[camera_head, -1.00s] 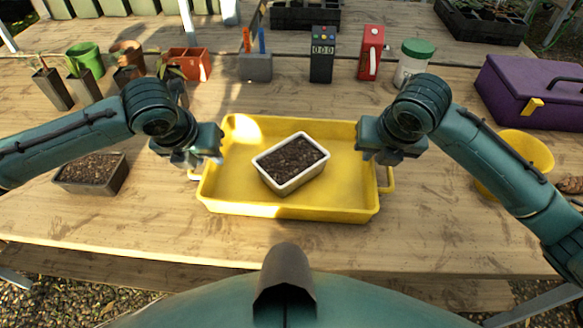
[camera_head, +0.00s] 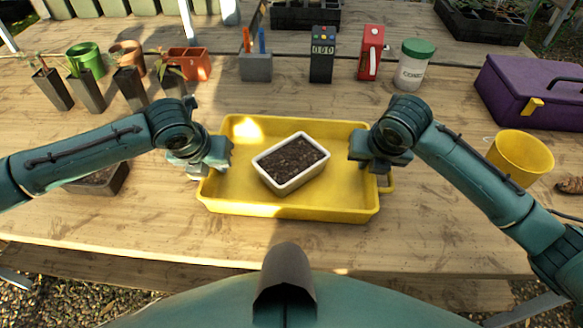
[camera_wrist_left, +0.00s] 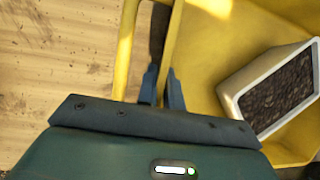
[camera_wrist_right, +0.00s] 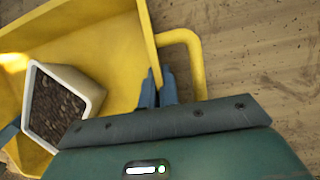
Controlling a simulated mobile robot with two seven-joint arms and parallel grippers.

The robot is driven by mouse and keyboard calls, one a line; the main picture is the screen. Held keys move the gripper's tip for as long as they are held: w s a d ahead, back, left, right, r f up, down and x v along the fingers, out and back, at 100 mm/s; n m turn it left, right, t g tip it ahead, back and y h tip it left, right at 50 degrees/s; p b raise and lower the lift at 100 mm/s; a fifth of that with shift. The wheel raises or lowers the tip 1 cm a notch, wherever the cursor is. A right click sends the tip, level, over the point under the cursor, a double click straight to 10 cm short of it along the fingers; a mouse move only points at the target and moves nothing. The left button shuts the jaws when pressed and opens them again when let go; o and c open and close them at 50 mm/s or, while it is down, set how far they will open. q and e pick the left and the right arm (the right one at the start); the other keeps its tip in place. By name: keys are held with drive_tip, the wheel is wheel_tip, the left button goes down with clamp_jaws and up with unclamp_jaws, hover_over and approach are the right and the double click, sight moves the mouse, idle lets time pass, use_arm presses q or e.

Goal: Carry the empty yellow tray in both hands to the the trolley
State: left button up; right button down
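The yellow tray (camera_head: 235,205) lies flat on the wooden table. It is not empty: a white pot of dark soil (camera_head: 291,163) stands in it. My left gripper (camera_head: 205,170) is at the tray's left end, and my right gripper (camera_head: 373,170) is at its right end. In the left wrist view, the fingers (camera_wrist_left: 161,82) are close together around the tray's rim, beside the yellow handle (camera_wrist_left: 126,50). In the right wrist view, the fingers (camera_wrist_right: 159,82) are close together at the rim, beside the other handle (camera_wrist_right: 194,60). No trolley is identifiable.
A yellow pot (camera_head: 520,158) and a purple toolbox (camera_head: 530,90) are at the right. A dark soil pot (camera_head: 115,180) is partly hidden by my left arm. A red-orange container (camera_head: 190,65), a timer (camera_head: 322,55) and a green-lidded jar (camera_head: 414,65) stand behind. The table's front strip is clear.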

use_arm(q)
clamp_jaws()
drive_tip(key=shift+r, duration=0.1)
use_arm(e)
drive_tip(key=shift+r, duration=0.1)
drive_tip(key=shift+r, duration=0.1)
